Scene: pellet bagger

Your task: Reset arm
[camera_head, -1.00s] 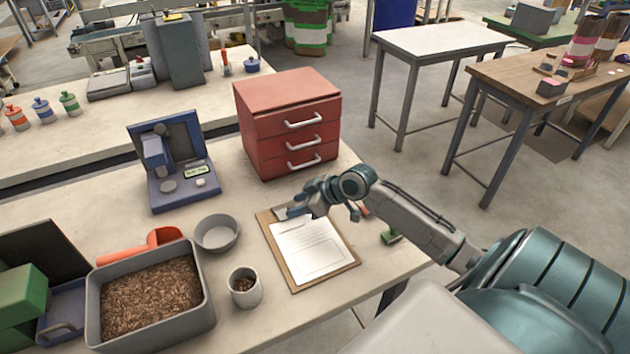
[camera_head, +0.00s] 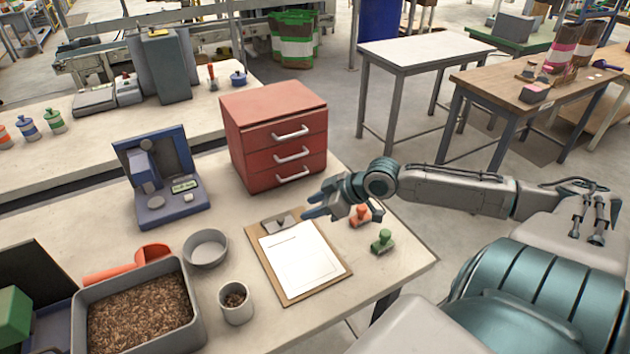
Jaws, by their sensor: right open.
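My right gripper (camera_head: 322,208) is open and empty. It hangs above the table near the top right of the clipboard (camera_head: 340,273), in front of the red drawer cabinet. My right arm reaches in from the right side. A white paper sheet (camera_head: 299,262) lies on the clipboard under its metal clip. An orange stamp (camera_head: 360,216) stands just right of the gripper, partly behind it. A green stamp (camera_head: 382,242) stands near the table's right edge. My left gripper is out of view.
The red drawer cabinet (camera_head: 276,112) stands close behind the gripper. A blue machine (camera_head: 164,180), a pellet bin (camera_head: 199,325) with an orange scoop (camera_head: 128,264), a grey bowl (camera_head: 206,248) and a cup (camera_head: 236,303) occupy the table's left side. Open floor lies beyond the table's right edge.

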